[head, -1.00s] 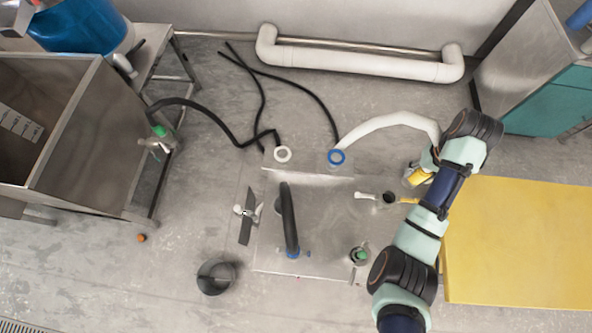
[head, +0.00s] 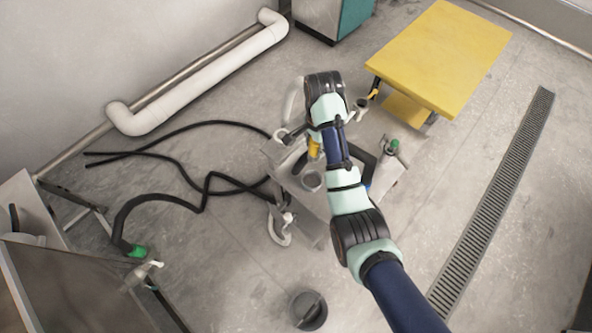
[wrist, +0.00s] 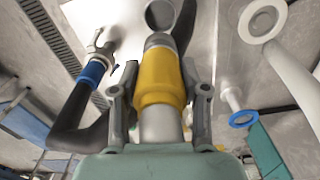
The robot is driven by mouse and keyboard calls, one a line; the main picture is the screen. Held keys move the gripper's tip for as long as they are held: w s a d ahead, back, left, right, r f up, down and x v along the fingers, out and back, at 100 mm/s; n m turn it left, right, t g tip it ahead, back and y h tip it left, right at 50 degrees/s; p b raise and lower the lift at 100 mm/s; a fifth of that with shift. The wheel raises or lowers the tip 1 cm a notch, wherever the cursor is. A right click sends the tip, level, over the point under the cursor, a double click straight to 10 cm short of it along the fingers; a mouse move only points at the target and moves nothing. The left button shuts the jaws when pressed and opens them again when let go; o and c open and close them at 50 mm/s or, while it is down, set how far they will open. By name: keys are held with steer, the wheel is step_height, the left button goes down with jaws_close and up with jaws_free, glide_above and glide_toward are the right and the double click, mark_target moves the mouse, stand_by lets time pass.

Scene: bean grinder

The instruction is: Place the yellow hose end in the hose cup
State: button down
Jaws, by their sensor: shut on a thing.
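The yellow hose end (wrist: 158,80) has a grey metal tip and a white part nearer the wrist. My gripper (wrist: 158,92) is shut around its yellow part. In the head view it shows as a small yellow patch (head: 314,148) beside my arm, with my fingers mostly hidden. A round grey open cup (head: 312,181) stands on the metal cart, close to the yellow patch. In the wrist view a round grey opening (wrist: 160,13) lies beyond the metal tip. The tip appears outside it, but the gap is hard to judge.
In the wrist view a blue-collared black hose (wrist: 92,73) is left; a white ring (wrist: 262,20) and blue ring (wrist: 242,119) are right. A yellow table (head: 440,58) stands behind. A black funnel (head: 308,311) lies on the floor.

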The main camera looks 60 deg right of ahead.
mark_target(315, 158)
steer(key=shift+a, duration=0.1)
steer(key=shift+d+f+b, duration=0.15)
steer(key=shift+f+b, duration=2.9)
steer(key=shift+f, duration=1.95)
steer(key=shift+d+f+b, duration=0.1)
steer(key=shift+f+b, duration=2.95)
steer(key=shift+f, duration=1.9)
steer(key=shift+f, duration=0.15)
steer(key=c, duration=0.6)
jaws_free()
steer(key=shift+f, duration=0.1)
step_height(315, 158, up, 12)
steer(key=p, duration=0.6)
steer(key=shift+r, duration=0.25)
